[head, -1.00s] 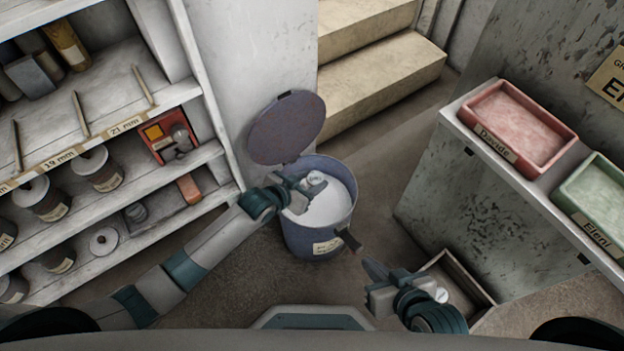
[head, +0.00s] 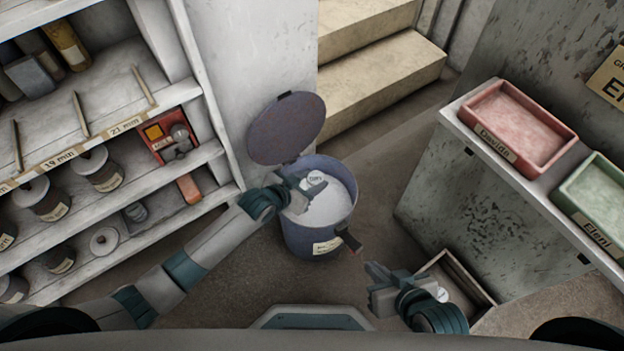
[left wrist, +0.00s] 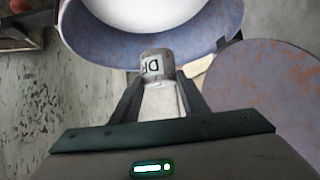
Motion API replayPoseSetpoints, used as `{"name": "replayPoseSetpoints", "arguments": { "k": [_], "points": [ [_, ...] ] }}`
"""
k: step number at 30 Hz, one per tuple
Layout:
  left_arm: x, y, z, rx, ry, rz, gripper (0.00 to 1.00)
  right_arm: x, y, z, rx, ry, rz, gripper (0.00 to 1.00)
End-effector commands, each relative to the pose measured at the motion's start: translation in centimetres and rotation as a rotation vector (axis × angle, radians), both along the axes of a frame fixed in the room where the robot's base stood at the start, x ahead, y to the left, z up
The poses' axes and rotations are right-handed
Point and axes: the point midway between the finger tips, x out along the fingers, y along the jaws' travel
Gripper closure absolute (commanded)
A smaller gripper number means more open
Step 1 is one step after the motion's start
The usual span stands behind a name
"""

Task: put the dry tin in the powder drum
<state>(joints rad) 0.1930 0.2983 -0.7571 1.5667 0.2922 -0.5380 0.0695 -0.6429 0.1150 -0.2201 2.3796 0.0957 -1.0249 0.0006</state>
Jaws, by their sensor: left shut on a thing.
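The dry tin (head: 316,179) is a small pale can with a dark-lettered label. My left gripper (head: 303,188) is shut on it and holds it over the open mouth of the powder drum. In the left wrist view the tin (left wrist: 154,64) sits between the fingertips (left wrist: 158,88), its label partly visible. The powder drum (head: 305,240) is blue-grey, filled with white powder, its round lid tipped back. I cannot tell whether the tin touches the powder. My right gripper (head: 370,278) is low, right of the drum, apart from it; its jaw opening is unclear.
A dark handle (head: 349,240) sticks out at the drum's front right rim. An open crate (head: 474,277) stands on the floor at the right. Shelves (head: 150,212) with jars are on the left. A ledge holds a red tray (head: 564,148) and a green tray (head: 562,196).

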Motion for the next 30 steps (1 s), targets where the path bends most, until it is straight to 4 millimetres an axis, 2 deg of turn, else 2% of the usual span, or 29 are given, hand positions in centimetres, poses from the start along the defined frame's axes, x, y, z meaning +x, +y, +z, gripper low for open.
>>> {"name": "replayPoseSetpoints", "arguments": {
  "k": [17, 30],
  "points": [
    [0.02, -0.01, 0.03, -0.001, -0.001, 0.000, 0.84, -0.29, -0.56, -0.70, -0.020, 0.030, -0.003, 1.00],
    [0.02, -0.02, -0.74, -0.001, -0.001, 0.000, 0.84, 0.02, -0.09, -0.55, -0.003, 0.001, -0.001, 1.00]
  ]
}}
